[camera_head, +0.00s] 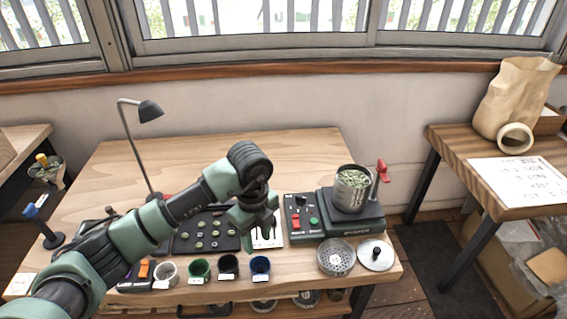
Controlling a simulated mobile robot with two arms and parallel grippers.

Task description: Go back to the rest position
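My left arm comes in from the lower left and reaches over the wooden table. Its green and black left gripper (260,222) points down over the middle of the table, just left of the control box (303,219). A white card (268,240) with dark marks shows behind and below its fingers. I see nothing held in it, but the finger gap is too small to read. My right gripper is not in view.
A metal cup of green beans (352,188) stands on the scale at right. A perforated dish (336,257) and a lid (376,254) lie in front. Several small cups, including a blue one (260,268), line the front edge. A lamp (150,110) stands behind my arm. The table's back is clear.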

